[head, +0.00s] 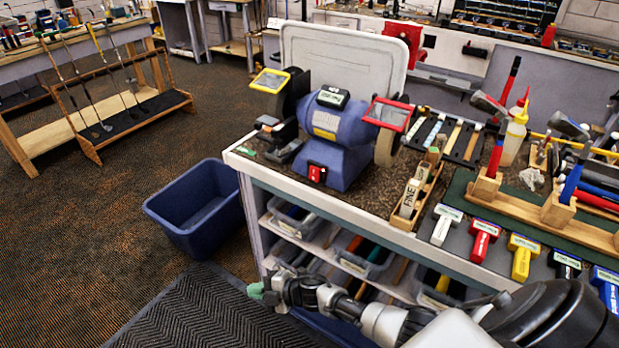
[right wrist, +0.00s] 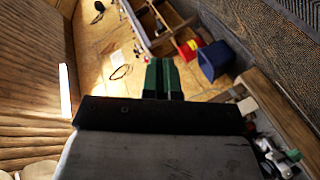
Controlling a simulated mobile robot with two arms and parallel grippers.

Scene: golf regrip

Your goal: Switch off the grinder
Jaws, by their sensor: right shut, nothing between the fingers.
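The blue bench grinder (head: 337,130) stands on the left end of the workbench top. Its switch (head: 317,173), a black plate with a red part, is on the front of its base. Whether the switch is on or off cannot be told. My right gripper (head: 257,291) has green fingertips and is low in front of the bench, below and left of the switch and apart from it. In the right wrist view its green fingers (right wrist: 162,78) are together with nothing between them. My left gripper is in neither view.
A blue bin (head: 200,207) stands on the floor left of the bench. Storage trays (head: 365,257) fill the shelf under the top. A golf club rack (head: 130,108) stands at far left.

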